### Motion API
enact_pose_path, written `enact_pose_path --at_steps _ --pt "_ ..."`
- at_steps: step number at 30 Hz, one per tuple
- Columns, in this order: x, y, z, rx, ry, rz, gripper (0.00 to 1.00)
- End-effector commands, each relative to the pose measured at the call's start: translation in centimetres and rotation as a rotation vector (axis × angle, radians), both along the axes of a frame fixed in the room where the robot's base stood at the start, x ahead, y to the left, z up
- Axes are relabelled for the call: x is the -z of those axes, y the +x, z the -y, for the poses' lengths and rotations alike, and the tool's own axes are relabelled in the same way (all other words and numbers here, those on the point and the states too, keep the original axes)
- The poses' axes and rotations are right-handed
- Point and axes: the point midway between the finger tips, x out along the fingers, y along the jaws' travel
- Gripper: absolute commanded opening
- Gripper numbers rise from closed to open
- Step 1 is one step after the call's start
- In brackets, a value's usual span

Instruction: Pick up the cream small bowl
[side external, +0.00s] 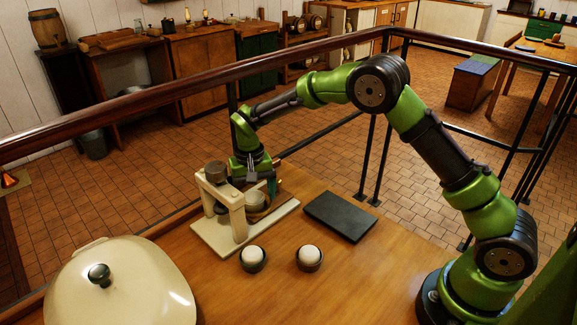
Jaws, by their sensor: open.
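My gripper (260,178) points down at the far side of a cream wooden stand (240,212), just above its base. Its jaws are open. A small rounded cream-and-tan thing (255,197) sits under the gripper, partly hidden behind the stand's front post; it may be the cream small bowl, but I cannot tell for sure. I cannot tell whether the fingers touch it. Two small dark round cups (253,267) and (309,267), with whitish rounded tops, stand side by side in front of the stand.
A brown round knob (215,172) tops the stand. A flat dark slab (340,216) lies right of it. A large cream lidded dish (125,285) fills the table's left front. A railing (200,91) runs behind. Bare tabletop (375,275) lies right of the cups.

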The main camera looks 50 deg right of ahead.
Motion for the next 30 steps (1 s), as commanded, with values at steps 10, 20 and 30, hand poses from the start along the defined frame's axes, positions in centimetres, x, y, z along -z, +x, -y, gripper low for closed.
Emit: enact_pose_path --at_steps 10,20,30 --pt "0.04 0.01 -0.02 0.000 0.000 0.000 0.71" --pt "-0.02 0.03 -0.02 0.000 0.000 0.001 0.24" --pt "-0.77 0.07 -0.02 0.000 0.000 0.002 0.24"
